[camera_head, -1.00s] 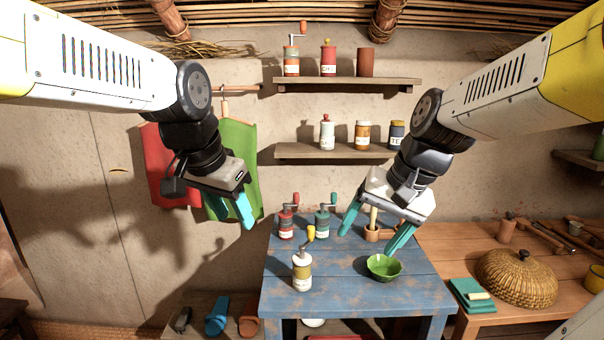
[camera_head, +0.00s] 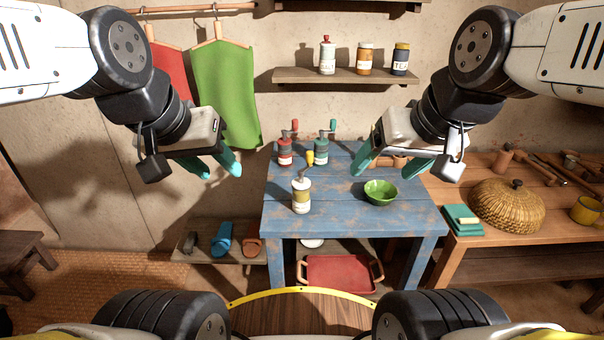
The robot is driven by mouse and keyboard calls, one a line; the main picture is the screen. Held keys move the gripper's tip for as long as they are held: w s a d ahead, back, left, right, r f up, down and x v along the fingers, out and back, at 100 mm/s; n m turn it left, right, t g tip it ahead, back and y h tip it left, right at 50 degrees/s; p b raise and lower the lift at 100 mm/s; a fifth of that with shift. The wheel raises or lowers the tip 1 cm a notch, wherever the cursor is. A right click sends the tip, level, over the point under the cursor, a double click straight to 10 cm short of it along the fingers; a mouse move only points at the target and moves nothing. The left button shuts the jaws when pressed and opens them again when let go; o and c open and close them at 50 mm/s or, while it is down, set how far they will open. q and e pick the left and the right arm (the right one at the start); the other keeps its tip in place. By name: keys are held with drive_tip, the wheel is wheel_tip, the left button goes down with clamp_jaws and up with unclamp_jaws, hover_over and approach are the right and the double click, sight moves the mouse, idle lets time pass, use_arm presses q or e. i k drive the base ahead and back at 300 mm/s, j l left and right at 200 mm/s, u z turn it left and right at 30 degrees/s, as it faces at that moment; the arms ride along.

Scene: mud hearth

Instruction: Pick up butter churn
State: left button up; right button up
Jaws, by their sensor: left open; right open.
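Three crank-topped jars stand upright on the blue table (camera_head: 330,216); their shape fits a butter churn, but I cannot read their labels. My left gripper (camera_head: 218,168) is open and empty, left of the table and apart from the jars. My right gripper (camera_head: 402,168) is open and empty over the table's right part. It partly hides a brown item (camera_head: 398,161) at the back right.
A green bowl (camera_head: 380,192) sits right of the front jar. A wooden side table (camera_head: 462,209) holds a woven dome (camera_head: 507,206) and green cloth (camera_head: 462,219). A wall shelf (camera_head: 345,76) holds several jars. A red tray (camera_head: 340,275) lies below the blue table.

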sight(301, 191)
drive_tip(key=u, duration=0.3)
drive_tip(key=k+l+u, duration=0.1)
drive_tip(key=l+u, duration=0.35)
drive_tip(key=k+l+u, duration=0.15)
drive_tip(key=u, duration=0.3)
drive_tip(key=k+l, duration=0.15)
drive_tip(key=l, duration=0.25)
drive_tip(key=k+l, duration=0.15)
drive_tip(key=l, duration=0.25)
drive_tip(key=k+l, duration=0.15)
drive_tip(key=l, duration=0.25)
drive_tip(key=i+l, duration=0.2)
